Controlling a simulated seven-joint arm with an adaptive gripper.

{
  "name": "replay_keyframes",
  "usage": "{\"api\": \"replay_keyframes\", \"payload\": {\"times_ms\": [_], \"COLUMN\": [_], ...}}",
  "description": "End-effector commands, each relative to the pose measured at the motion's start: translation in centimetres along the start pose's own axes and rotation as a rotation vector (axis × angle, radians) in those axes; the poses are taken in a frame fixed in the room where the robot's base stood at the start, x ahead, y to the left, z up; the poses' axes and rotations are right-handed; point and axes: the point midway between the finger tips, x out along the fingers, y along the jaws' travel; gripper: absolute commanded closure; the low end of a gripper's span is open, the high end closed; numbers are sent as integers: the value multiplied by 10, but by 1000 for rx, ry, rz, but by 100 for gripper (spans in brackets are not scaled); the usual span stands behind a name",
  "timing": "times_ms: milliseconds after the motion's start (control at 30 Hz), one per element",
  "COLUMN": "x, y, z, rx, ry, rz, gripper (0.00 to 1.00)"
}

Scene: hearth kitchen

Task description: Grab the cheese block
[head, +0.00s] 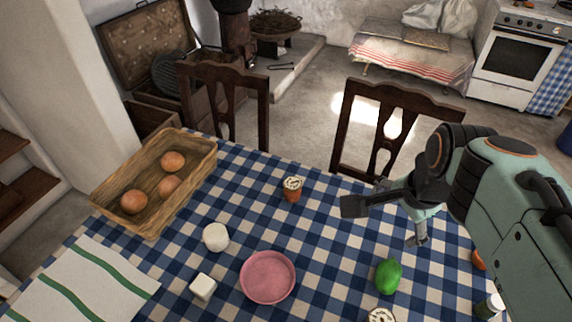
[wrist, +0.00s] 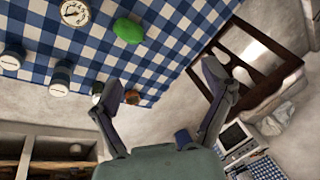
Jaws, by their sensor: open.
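A small white block (head: 203,287) with flat sides lies on the checked tablecloth, left of the pink bowl; it looks like the cheese block. A rounder white piece (head: 216,237) lies just beyond it. My gripper (head: 387,222) is above the right part of the table, well to the right of both white pieces. Its two fingers are spread wide with nothing between them. In the wrist view my gripper (wrist: 160,77) is also open and empty. Neither white piece can be made out there.
A pink bowl (head: 267,277) stands between my gripper and the white block. A jar (head: 292,188) stands behind it, a green fruit (head: 388,276) to its right. A wicker basket (head: 153,185) with brown round items and a striped towel (head: 80,287) are at left. Chairs stand behind the table.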

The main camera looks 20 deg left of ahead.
Motion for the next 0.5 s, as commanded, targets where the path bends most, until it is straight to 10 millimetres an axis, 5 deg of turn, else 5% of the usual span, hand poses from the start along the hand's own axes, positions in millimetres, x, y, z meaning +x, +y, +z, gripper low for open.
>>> {"api": "replay_keyframes", "payload": {"times_ms": [167, 267, 367, 500], "x": [64, 112, 157, 200], "y": [-111, -155, -165, -134], "z": [56, 131, 216, 309], "rx": [-41, -143, -299, -483], "ry": [-77, -140, -200, -260], "rz": [-16, 8, 64, 167], "gripper": [20, 20, 20, 20]}}
